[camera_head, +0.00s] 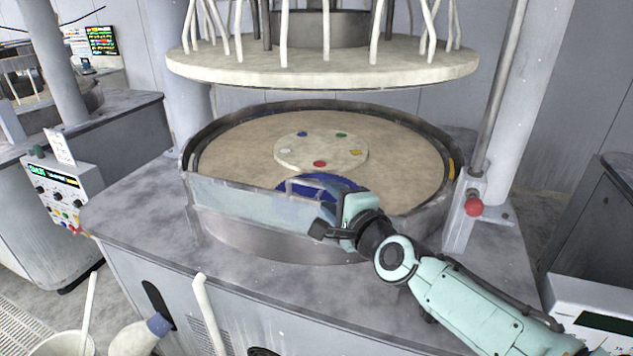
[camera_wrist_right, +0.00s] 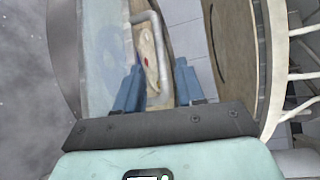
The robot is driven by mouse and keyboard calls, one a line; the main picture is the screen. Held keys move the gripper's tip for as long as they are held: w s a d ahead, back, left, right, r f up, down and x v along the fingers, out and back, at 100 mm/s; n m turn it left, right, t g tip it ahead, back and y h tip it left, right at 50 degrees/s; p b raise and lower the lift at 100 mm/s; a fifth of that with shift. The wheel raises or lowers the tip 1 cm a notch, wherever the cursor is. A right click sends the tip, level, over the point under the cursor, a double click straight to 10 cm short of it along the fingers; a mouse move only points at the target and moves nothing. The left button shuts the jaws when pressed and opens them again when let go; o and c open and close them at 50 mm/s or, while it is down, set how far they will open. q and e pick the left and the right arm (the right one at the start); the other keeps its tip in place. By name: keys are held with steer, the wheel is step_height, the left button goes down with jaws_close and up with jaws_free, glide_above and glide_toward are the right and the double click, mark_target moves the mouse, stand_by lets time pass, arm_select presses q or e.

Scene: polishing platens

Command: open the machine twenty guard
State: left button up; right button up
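My right gripper (camera_head: 322,192) reaches in from the lower right at the handle. In the right wrist view, the two blue fingers (camera_wrist_right: 158,85) are apart, with the handle bar (camera_wrist_right: 158,45) between or just beyond them; contact cannot be told. The guard panel (camera_wrist_right: 100,50) shows left of the fingers there. My left gripper is not in view.
A pale upper plate (camera_head: 320,65) with several rods hangs above the platen (camera_head: 230,150). A post with a red knob (camera_head: 474,207) stands right of the basin. A control panel (camera_head: 65,190) is at the left. A bucket (camera_head: 62,345) stands on the floor, lower left.

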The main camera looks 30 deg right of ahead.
mark_target(319, 187)
steer(key=w, duration=0.4)
steer(key=w+f+p, duration=0.1)
steer(key=w, duration=0.2)
steer(key=shift+d, duration=0.25)
jaws_close()
